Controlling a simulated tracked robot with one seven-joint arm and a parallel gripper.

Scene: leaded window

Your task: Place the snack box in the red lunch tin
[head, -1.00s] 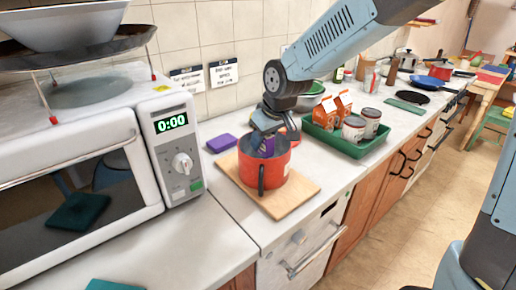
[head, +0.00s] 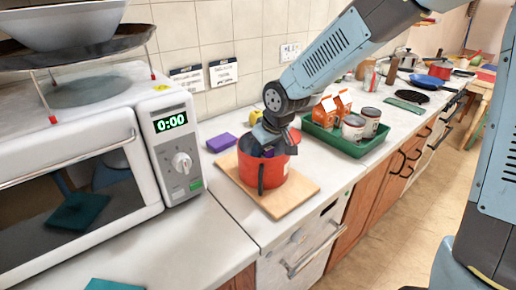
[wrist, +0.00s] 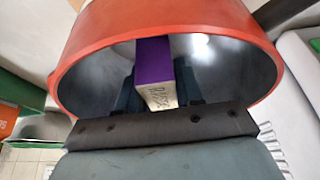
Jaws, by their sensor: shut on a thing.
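The red lunch tin (head: 268,175) stands upright on a wooden board, with a dark handle on its near side. In the wrist view its rim (wrist: 75,65) arches around my gripper, and its inside is bare grey metal. My gripper (wrist: 155,92) reaches down into the tin's mouth, its dark fingers shut on the snack box (wrist: 154,62). The box is purple with a pale printed end, and it is inside the rim. Whether it touches the tin's floor cannot be told.
The wooden board (head: 292,203) lies on the pale counter. A purple block (head: 221,142) lies behind left of the tin. A green tray (head: 355,150) with cartons and cans stands to the right. A microwave (head: 175,150) stands at left. The counter front is clear.

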